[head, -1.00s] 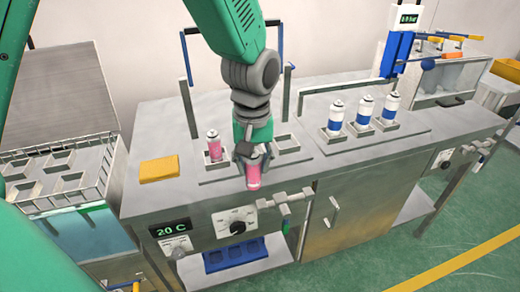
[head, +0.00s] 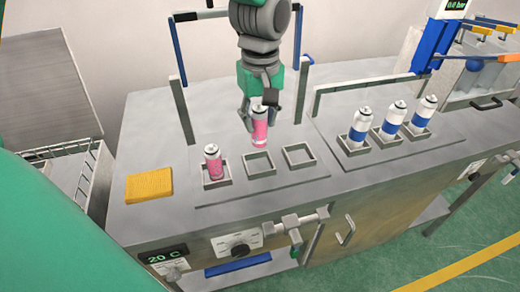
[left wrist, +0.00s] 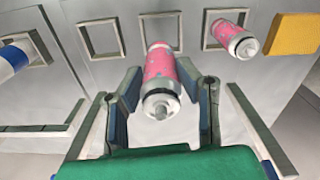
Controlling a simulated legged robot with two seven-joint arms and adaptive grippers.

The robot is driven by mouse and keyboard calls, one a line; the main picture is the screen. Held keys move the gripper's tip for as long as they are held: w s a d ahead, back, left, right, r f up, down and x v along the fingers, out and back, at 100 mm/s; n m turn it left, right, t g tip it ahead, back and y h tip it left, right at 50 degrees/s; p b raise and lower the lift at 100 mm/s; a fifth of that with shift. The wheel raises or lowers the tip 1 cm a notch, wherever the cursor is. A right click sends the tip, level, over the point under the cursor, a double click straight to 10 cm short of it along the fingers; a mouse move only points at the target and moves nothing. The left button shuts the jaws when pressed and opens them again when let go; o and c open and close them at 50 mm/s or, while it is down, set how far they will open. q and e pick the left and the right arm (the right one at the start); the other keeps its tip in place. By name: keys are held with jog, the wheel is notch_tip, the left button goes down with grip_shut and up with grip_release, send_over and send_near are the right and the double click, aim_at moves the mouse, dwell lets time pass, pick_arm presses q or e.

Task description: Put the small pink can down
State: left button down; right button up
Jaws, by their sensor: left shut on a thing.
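My left gripper (head: 260,105) is shut on a small pink can (head: 260,128), above the back part of the left plate (head: 285,135). The held can also shows between the fingers in the left wrist view (left wrist: 160,72), its valve end toward the camera. In the head view it is behind the empty middle square holder (head: 258,164). A second pink can (head: 213,162) stands upright in the left square holder (head: 216,182). The right square holder (head: 299,155) is empty. My right gripper is not in view.
Several white-and-blue cans (head: 390,120) stand in holders on the right plate. A yellow sponge-like block (head: 149,186) lies at the left of the bench. A blue-ended upright frame (head: 178,50) rises behind the left plate, on both sides of my arm.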

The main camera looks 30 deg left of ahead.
aim_at(259, 110)
pick_arm(q)
jog(key=f, duration=0.3)
jog(key=shift+s+d, duration=0.1)
jog(key=shift+s, duration=0.3)
jog(key=shift+w+d+f, duration=0.1)
jog(key=shift+w+f, duration=0.05)
jog(key=shift+f, duration=0.55)
notch_tip(259, 110, down, 3)
jog(key=shift+f+b, duration=0.15)
jog(key=shift+b, duration=0.2)
jog(key=shift+a+f, duration=0.15)
jog(key=shift+a, duration=0.1)
jog(key=c, duration=1.2)
grip_release()
jog(key=shift+o, duration=0.2)
jog(key=shift+d, duration=0.15)
notch_tip(259, 110, up, 12)
jog(key=shift+r+p, duration=0.1)
jog(key=shift+p, duration=0.55)
